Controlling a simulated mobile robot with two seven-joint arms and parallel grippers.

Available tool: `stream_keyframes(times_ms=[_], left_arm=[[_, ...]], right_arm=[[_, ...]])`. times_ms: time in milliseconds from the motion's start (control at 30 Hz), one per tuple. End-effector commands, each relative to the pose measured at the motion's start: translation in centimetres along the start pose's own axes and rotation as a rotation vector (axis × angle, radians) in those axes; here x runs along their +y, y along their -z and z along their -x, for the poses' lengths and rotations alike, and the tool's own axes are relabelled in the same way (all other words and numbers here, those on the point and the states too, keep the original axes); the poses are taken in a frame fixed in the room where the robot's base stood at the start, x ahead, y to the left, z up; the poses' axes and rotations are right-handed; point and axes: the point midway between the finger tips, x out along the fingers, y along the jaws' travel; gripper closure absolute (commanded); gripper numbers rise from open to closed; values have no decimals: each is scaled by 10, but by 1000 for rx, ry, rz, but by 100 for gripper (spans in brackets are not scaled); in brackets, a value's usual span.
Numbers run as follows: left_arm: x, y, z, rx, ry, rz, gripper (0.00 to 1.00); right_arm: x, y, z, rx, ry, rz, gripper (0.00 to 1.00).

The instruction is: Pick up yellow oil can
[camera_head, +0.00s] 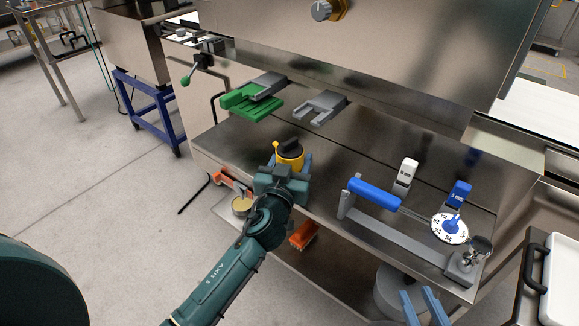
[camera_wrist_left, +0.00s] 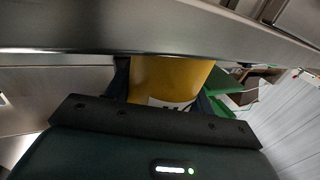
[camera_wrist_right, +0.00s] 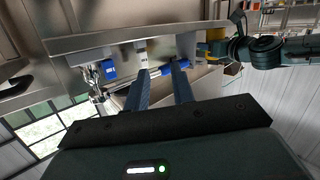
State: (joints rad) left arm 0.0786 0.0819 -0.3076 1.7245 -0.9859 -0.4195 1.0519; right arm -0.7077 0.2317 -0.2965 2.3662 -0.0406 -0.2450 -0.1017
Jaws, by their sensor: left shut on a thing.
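The yellow oil can (camera_head: 289,154) with a black top is at the front edge of the steel machine's shelf, left of the middle. My left gripper (camera_head: 284,172) is shut on it from the front, and my gripper hides its lower part.
The steel shelf (camera_head: 340,170) carries a green bracket (camera_head: 252,101) and grey bracket (camera_head: 320,107) behind the can. To the right are a blue-handled lever (camera_head: 374,192), a white dial (camera_head: 449,228), and white and blue switches. A white tray (camera_head: 560,270) stands far right.

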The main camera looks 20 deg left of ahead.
Motion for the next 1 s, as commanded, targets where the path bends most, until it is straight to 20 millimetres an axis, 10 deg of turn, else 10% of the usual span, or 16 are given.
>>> stream_keyframes(times_ms=[433, 1000], left_arm=[[0, 17, 0, 4, 0, 0, 76], [0, 157, 0, 6, 0, 1, 76]], right_arm=[[1, 2, 3, -43, 4, -12, 75], [17, 42, 34, -118, -36, -165, 75]])
